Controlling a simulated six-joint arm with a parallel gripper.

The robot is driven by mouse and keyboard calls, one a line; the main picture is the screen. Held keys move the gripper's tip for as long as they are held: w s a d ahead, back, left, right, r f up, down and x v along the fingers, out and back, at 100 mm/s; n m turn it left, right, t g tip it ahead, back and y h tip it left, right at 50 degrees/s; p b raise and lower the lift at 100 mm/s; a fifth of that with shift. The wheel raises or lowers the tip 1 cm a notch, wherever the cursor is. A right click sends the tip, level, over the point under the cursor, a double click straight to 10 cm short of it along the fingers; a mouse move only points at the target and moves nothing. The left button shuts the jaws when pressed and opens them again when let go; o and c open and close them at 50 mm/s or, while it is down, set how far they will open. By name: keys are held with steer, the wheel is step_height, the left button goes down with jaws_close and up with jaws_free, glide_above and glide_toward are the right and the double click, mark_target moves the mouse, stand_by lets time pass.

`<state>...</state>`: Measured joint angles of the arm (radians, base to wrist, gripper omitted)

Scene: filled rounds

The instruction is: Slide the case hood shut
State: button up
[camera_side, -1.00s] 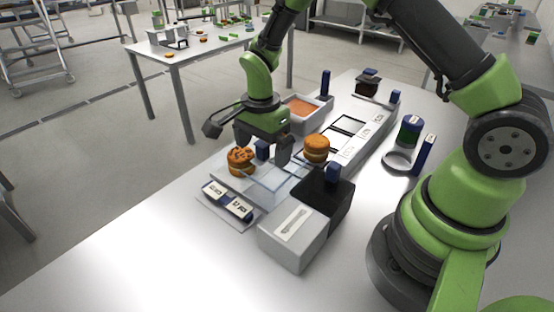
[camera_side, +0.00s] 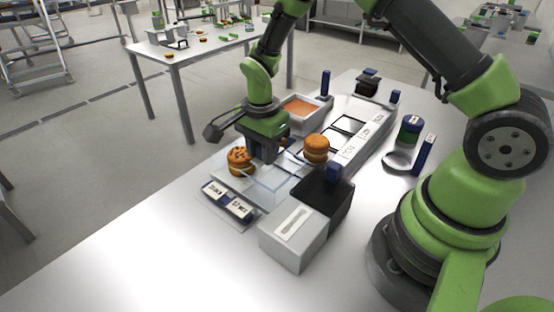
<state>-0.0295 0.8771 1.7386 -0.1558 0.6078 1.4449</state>
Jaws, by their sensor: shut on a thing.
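The clear case hood (camera_side: 262,187) is a see-through box in the middle of the near table. My gripper (camera_side: 267,157) is above it, pointing down and shut on the hood's blue handle, which the fingers mostly hide. A spotted orange-brown filled round (camera_side: 240,161) sits at the left, close beside my gripper. A plain orange-brown filled round (camera_side: 316,149) sits to the right. How far the hood covers either round is hard to tell through the clear walls.
A tray with orange contents (camera_side: 303,110) is behind. A dark green jar (camera_side: 410,130) and a ring stand right. The table's front left is clear.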

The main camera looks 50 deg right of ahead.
steer(key=shift+w, duration=4.6)
steer(key=o, duration=1.5)
steer(key=shift+r, duration=0.1)
step_height(320, 180, up, 7)
